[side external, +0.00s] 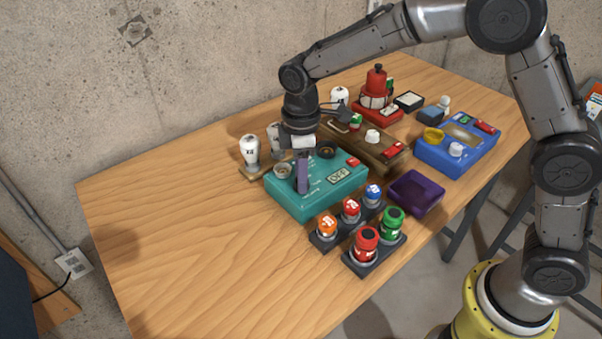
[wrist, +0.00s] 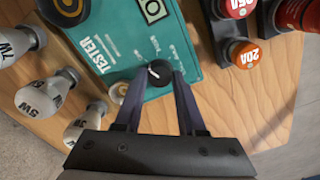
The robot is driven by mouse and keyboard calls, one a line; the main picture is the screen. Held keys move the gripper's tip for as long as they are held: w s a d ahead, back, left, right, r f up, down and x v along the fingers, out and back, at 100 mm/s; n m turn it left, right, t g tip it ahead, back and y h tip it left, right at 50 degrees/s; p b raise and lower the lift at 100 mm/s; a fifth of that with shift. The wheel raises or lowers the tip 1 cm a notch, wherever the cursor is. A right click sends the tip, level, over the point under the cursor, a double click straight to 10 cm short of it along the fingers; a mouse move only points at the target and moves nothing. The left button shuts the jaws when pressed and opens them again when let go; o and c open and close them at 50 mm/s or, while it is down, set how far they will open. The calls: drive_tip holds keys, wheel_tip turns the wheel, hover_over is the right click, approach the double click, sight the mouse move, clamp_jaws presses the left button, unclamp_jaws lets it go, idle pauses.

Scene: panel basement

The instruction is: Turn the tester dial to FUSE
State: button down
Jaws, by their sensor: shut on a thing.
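The teal tester (side external: 318,195) sits on the wooden table, with a small display reading OFF (side external: 338,174) on its top. In the wrist view the tester (wrist: 120,30) carries the word TESTER and small labels near the dial that are hard to read. The black dial (wrist: 156,78) has a short white mark on its top. My gripper (wrist: 159,76) points down over the tester, its two fingers shut on the dial from both sides. In the side view my gripper (side external: 303,180) hides the dial.
Fuses in black holders (side external: 368,257) stand in front of the tester, beside a purple tray (side external: 414,192). White bulbs (side external: 250,152) stand behind it at left. A brown box (side external: 375,150), a red device (side external: 376,95) and a blue box (side external: 455,145) stand behind and right. The table's left is clear.

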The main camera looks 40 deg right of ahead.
drive_tip(key=shift+m, duration=0.3)
drive_tip(key=m, duration=0.4)
drive_tip(key=shift+m, duration=2)
drive_tip(key=c, duration=0.5)
unclamp_jaws()
drive_tip(key=shift+r, duration=0.1)
